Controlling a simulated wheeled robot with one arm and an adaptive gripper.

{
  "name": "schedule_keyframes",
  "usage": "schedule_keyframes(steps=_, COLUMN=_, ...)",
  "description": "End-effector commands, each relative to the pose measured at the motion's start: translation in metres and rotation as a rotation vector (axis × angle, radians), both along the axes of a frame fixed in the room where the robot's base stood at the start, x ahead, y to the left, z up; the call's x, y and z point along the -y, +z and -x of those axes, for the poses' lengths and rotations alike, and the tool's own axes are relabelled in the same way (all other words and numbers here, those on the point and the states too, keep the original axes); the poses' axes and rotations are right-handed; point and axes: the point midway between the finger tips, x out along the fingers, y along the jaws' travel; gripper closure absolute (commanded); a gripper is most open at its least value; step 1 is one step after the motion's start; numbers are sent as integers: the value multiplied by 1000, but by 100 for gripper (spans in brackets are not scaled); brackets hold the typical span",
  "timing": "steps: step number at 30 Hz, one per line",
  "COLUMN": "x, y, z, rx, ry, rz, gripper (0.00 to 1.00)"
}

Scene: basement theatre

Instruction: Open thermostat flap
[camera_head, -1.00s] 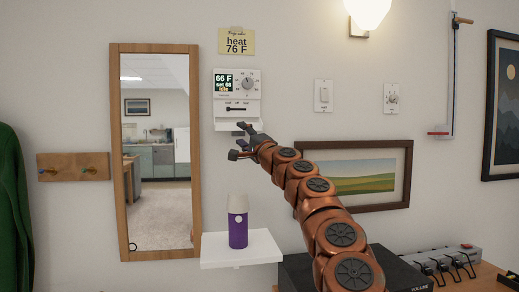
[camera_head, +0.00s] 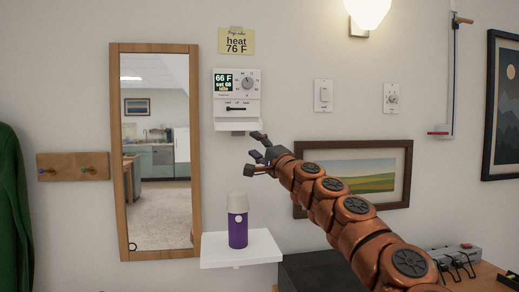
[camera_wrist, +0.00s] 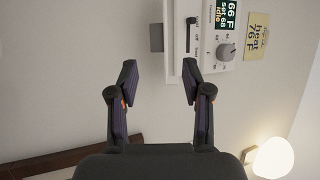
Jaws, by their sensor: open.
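The white thermostat (camera_head: 251,104) is on the wall right of the mirror. Its display reads 66 F, set 68, idle; its dial and a dark horizontal slider are uncovered. A pale flap-like ledge (camera_head: 237,125) juts out at its lower edge; I cannot tell its exact angle. My gripper (camera_head: 252,152) is open and empty, just below and right of the thermostat, apart from it in the head view. In the wrist view the thermostat (camera_wrist: 208,58) appears sideways beyond the right finger of my gripper (camera_wrist: 160,78), with a grey tab (camera_wrist: 156,38) at its lower edge.
A note (camera_head: 236,41) above reads heat 76 F. A purple bottle (camera_head: 238,222) stands on a white shelf (camera_head: 265,247) below. A framed landscape (camera_head: 378,145) hangs close behind my arm. Switches (camera_head: 323,95) are to the right, and the wall between them and the thermostat is bare.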

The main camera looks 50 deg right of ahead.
Motion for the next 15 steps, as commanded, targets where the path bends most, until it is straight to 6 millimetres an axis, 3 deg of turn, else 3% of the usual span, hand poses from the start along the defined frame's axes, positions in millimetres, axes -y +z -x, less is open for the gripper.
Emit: schedule_keyframes(steps=15, x=-3, y=-5, z=12, rx=-1, ry=0, rz=0, gripper=51)
